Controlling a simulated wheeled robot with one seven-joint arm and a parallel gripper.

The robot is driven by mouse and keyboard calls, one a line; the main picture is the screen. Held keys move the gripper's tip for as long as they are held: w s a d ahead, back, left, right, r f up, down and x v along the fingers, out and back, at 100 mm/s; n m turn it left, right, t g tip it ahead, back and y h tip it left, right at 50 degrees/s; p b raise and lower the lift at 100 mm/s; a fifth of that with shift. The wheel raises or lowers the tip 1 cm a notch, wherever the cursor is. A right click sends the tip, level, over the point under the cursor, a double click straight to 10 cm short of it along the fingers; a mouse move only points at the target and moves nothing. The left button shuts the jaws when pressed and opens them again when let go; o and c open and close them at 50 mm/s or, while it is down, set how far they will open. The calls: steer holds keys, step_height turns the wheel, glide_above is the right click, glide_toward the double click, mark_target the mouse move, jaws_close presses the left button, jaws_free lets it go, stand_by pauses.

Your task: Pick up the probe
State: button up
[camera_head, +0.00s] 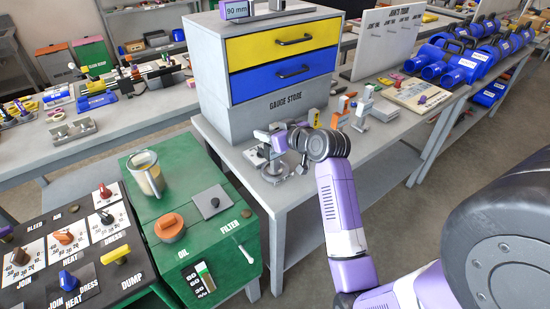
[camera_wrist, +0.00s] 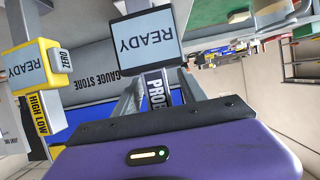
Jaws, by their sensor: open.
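In the head view my gripper (camera_head: 277,139) is low at the table's near left corner, beside a metal stand (camera_head: 277,171). The probe cannot be made out clearly there.
A yellow gauge (camera_wrist: 37,65) with a "READY" screen stands close to the left in the wrist view. The gauge store cabinet (camera_head: 272,119) rises behind my gripper. Small orange and white devices (camera_head: 341,111) stand to the right. A green cart (camera_head: 166,185) is at left.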

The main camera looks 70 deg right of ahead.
jaws_close()
stand_by(1.4)
